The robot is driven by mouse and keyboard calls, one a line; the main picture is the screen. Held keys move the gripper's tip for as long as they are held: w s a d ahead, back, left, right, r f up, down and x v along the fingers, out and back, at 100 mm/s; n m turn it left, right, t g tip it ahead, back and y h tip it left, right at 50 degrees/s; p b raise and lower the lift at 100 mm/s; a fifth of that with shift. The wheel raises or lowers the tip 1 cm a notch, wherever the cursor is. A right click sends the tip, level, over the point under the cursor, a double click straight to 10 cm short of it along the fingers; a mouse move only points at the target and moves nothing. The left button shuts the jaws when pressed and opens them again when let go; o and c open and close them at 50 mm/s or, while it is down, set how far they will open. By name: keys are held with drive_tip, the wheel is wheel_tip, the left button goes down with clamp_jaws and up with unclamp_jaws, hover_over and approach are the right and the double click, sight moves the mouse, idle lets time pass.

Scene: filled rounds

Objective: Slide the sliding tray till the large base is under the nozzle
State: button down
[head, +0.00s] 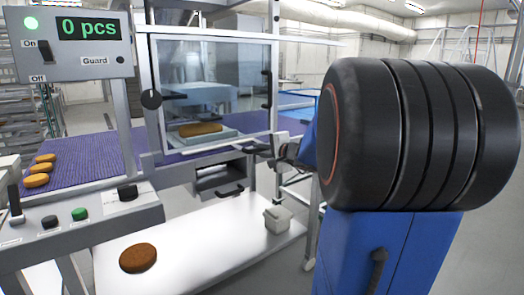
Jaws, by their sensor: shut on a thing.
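The sliding tray (218,143) is a pale grey-blue plate in the machine, behind the clear guard window. A brown round base (200,129) lies flat on it; I take this as the large base. My gripper (262,149) is at the right front of the tray, small in the picture. It is shut on what looks like the tray's handle, which its jaws mostly hide. I cannot make out the nozzle clearly, so I cannot tell how the base lies relative to it.
Several orange-brown rounds (37,180) lie on the purple belt (90,160). The counter panel (87,45) reads 0 pcs. A black-handled drawer (215,180) is below the tray.

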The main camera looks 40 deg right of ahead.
drive_tip(key=shift+f, duration=0.1)
drive_tip(key=c, duration=1.7)
unclamp_jaws()
drive_tip(key=shift+s, duration=0.1)
drive_tip(key=v, duration=1.7)
drive_tip(key=shift+s, duration=0.15)
drive_tip(key=shift+a, duration=0.1)
